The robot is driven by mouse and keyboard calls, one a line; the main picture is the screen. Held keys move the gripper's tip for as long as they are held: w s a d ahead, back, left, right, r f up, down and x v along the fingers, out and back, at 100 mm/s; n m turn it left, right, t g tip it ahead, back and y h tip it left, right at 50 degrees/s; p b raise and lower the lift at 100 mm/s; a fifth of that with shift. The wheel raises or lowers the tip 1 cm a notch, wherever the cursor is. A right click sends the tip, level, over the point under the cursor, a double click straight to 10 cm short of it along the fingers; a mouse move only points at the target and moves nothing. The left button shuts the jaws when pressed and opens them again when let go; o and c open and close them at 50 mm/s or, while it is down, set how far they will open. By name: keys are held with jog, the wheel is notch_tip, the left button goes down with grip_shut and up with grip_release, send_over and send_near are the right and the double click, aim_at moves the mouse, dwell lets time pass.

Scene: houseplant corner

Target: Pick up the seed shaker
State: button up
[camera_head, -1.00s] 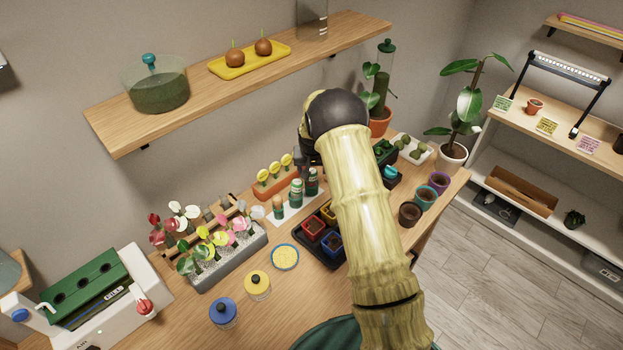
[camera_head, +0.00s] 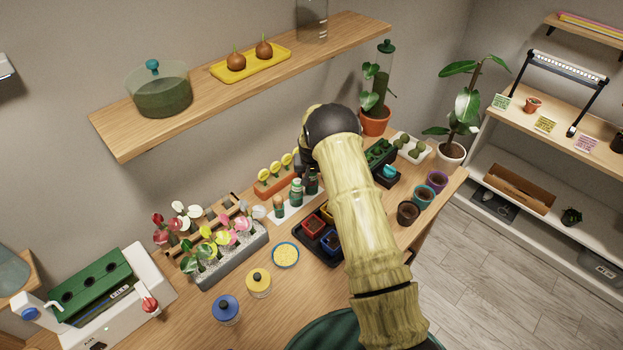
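Three small bottles stand upright in a row on a white mat (camera_head: 283,219) on the wooden table: a green one with an orange-brown lower part (camera_head: 278,206), a green one with a pale band (camera_head: 296,192), and a darker one (camera_head: 311,181) partly behind my arm. One may be the seed shaker; the picture is too small to tell which. My gripper (camera_head: 305,158) shows only as a dark sliver at the left of my wrist, just above the darker bottle. My own arm hides most of it, so its fingers and any contact cannot be seen.
A planter of colourful seedlings (camera_head: 228,259) and an orange block with yellow discs (camera_head: 275,182) stand left of the bottles. A black tray of square pots (camera_head: 319,249) is right of them. A wall shelf (camera_head: 200,97) hangs above. Jars (camera_head: 225,308) stand in front.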

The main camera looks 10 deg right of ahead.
jog(key=c, duration=1)
notch_tip(320, 180, up, 10)
jog(key=b, duration=0.3)
jog(key=shift+b, duration=0.35)
